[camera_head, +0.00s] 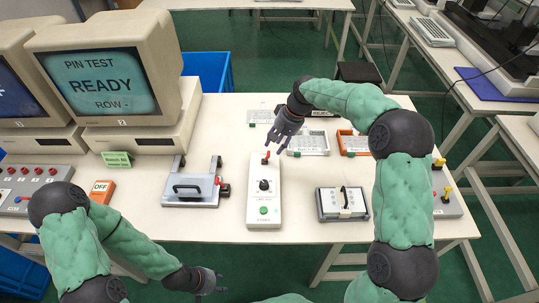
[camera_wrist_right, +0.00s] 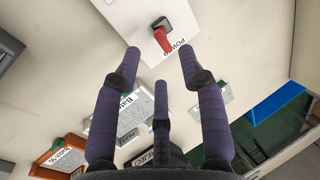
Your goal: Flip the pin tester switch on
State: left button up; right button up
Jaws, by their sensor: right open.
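The pin tester (camera_head: 263,206) is a long white box in the middle of the table, with a black knob and a green button. Its red switch lever (camera_head: 266,157) stands at the far end. In the right wrist view the red lever (camera_wrist_right: 162,40) sits on a dark base beside the word POWER; I cannot tell whether it is on or off. My right gripper (camera_head: 271,144) is open and empty, just beyond the switch. Its fingertips (camera_wrist_right: 160,62) straddle the line to the lever without visible contact. My left gripper (camera_head: 218,283) hangs low at the table's front edge, apart from everything.
A monitor (camera_head: 100,80) reads PIN TEST READY. A grey clamp fixture (camera_head: 190,190) stands left of the tester, and a handled case (camera_head: 342,204) right. Grey (camera_head: 308,142) and orange (camera_head: 352,142) trays lie behind. A red-button panel (camera_head: 30,188) is far left.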

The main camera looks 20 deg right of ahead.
aim_at(267, 157)
jog(key=b+x, duration=0.2)
jog(key=x, duration=0.4)
jog(key=shift+a+f, duration=0.1)
jog(key=shift+f, duration=0.2)
grip_shut()
